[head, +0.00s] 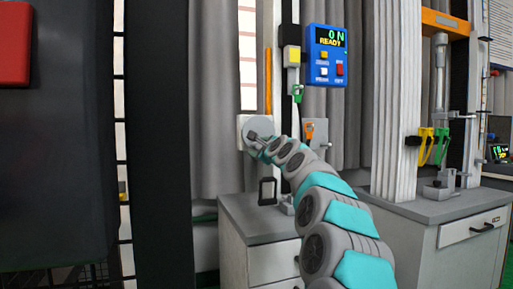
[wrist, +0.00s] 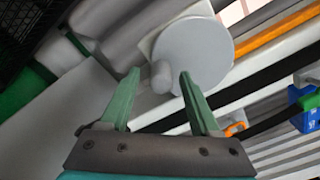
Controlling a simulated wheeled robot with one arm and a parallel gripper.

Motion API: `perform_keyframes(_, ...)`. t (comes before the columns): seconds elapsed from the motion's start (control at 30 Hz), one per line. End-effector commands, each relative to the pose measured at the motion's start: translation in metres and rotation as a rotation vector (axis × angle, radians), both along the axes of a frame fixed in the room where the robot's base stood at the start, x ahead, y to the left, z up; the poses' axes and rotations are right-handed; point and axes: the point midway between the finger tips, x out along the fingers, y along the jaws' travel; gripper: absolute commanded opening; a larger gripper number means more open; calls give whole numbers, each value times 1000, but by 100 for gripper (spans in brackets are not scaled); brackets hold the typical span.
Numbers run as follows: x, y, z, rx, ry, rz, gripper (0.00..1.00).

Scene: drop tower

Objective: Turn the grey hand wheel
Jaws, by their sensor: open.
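The grey hand wheel (head: 262,128) is a round disc on a pale square plate beside the curtain. It also shows in the wrist view (wrist: 197,55), at the top centre, with a short rounded knob (wrist: 161,76) sticking out near its lower left edge. My gripper (wrist: 159,75) is open. Its two green fingers are spread, and in the picture the knob appears between their tips. I cannot tell whether either finger touches it. In the head view my arm reaches up to the wheel and its end covers the wheel's lower part.
A blue control box (head: 327,55) reading "ON READY" hangs right of the wheel. An orange rod (head: 268,80) stands just above the wheel. Grey cabinets (head: 262,225) stand below, and a dark panel (head: 75,150) fills the left.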

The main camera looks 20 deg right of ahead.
Motion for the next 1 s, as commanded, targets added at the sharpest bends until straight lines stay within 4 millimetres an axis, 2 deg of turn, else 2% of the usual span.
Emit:
perform_keyframes(0.3, 18, 0, 0, -1, -2, -1, 63)
perform_keyframes(0.67, 19, 0, 1, -1, -2, 0, 63)
perform_keyframes(1.0, 19, 0, 1, -1, -2, 0, 27)
